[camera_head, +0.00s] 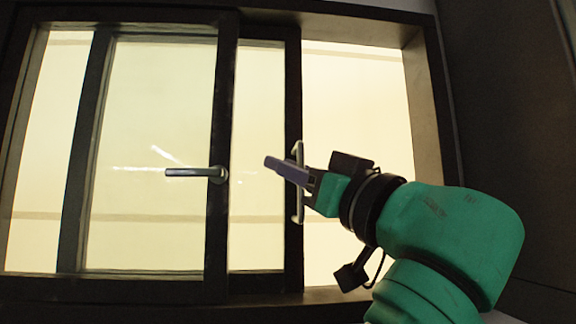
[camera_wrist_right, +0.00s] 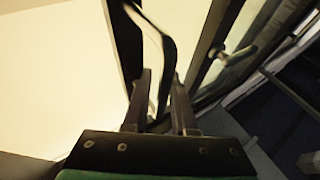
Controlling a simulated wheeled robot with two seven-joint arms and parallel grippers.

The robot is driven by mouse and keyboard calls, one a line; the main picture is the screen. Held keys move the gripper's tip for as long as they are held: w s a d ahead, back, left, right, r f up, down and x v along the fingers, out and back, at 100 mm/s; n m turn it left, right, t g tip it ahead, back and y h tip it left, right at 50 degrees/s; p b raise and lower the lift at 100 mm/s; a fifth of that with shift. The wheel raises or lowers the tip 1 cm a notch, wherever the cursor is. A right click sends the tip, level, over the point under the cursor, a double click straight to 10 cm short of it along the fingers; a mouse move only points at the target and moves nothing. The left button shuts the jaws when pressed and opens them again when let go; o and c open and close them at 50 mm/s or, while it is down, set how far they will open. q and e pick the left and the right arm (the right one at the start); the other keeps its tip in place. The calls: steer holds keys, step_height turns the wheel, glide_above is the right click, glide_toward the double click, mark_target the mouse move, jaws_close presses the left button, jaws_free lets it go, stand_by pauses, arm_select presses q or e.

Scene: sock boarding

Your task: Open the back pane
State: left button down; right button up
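The back pane (camera_head: 258,150) is a dark-framed sliding pane, partly behind the front pane (camera_head: 150,130). A light vertical bar handle (camera_head: 299,214) is on its right stile. My right gripper (camera_head: 285,170) reaches in from the right, its fingers crossing the bar at mid-height. In the right wrist view the fingers (camera_wrist_right: 160,95) stand apart. The handle (camera_wrist_right: 165,50), dark and curved there, passes between them, with a gap visible beside it. Whether a finger touches the bar is unclear. My left gripper is not in view.
A bright open gap (camera_head: 355,110) lies between the back pane's right stile and the right window jamb (camera_head: 430,120). The front pane carries a lever handle (camera_head: 195,172). A dark wall (camera_head: 510,90) is on the right.

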steer(key=shift+w, duration=0.15)
steer(key=b+v, duration=0.7)
steer(key=v, duration=0.7)
steer(key=shift+f, duration=0.25)
steer(key=shift+d, duration=0.1)
